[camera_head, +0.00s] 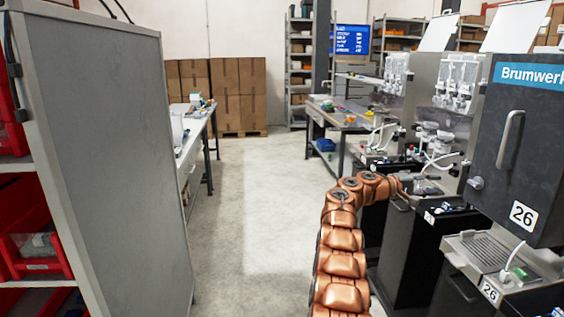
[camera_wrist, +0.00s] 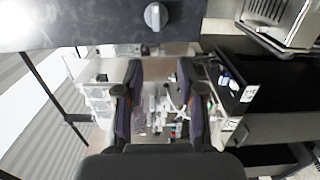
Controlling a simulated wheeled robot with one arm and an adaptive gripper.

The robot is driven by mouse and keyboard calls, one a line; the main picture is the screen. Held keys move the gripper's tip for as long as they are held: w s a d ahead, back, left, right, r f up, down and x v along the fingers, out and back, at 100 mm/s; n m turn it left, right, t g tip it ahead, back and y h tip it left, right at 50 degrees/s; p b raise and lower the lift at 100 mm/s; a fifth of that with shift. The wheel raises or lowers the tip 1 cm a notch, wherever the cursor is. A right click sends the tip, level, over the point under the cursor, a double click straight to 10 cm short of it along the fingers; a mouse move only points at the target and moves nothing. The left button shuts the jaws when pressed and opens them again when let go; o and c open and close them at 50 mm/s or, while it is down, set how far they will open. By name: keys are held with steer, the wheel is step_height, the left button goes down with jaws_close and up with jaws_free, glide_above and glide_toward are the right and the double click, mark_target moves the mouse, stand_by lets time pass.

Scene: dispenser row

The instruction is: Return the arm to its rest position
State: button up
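My copper-coloured arm (camera_head: 341,240) rises from the bottom of the head view and bends right toward the dispenser row, at about counter height. My gripper (camera_wrist: 160,75) shows in the wrist view with its two dark fingers spread apart. I see nothing held between them; only distant, small benchtop items show through the gap. In the head view the gripper cannot be made out clearly at the arm's far end, beside the machines.
A black dispenser cabinet (camera_head: 520,150) marked 26 stands at right, with a drip tray (camera_head: 487,251) below. A grey shelf unit (camera_head: 105,130) with red bins is at left. Workbenches (camera_head: 340,117) stand farther back. The floor aisle (camera_head: 240,210) is clear.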

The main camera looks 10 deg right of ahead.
steer(key=w+a+f+n+t+y, duration=0.1)
steer(key=w+a+f+t+y, duration=0.1)
steer(key=a+f+y, duration=0.3)
steer(key=s+a+f+n+t+y, duration=0.1)
steer(key=s+a+y, duration=0.3)
steer(key=a, duration=0.5)
steer(key=s+a+f+n+y, duration=0.1)
steer(key=s+a+y, duration=0.2)
steer(key=s+a, duration=0.4)
steer(key=s+a+f+m+g+y, duration=0.1)
steer(key=s+a, duration=0.5)
steer(key=s, duration=0.8)
steer(key=s+a+f+g+y, duration=0.1)
steer(key=s+a+f+y, duration=0.2)
steer(key=s, duration=1.2)
steer(key=s+a+f+m+g+y, duration=0.1)
steer(key=s+a+f+y, duration=0.1)
steer(key=s+a, duration=0.7)
steer(key=s, duration=0.5)
steer(key=shift+s+a+m+g, duration=0.2)
steer(key=shift+a+m+g, duration=0.1)
steer(key=shift+a+g, duration=0.1)
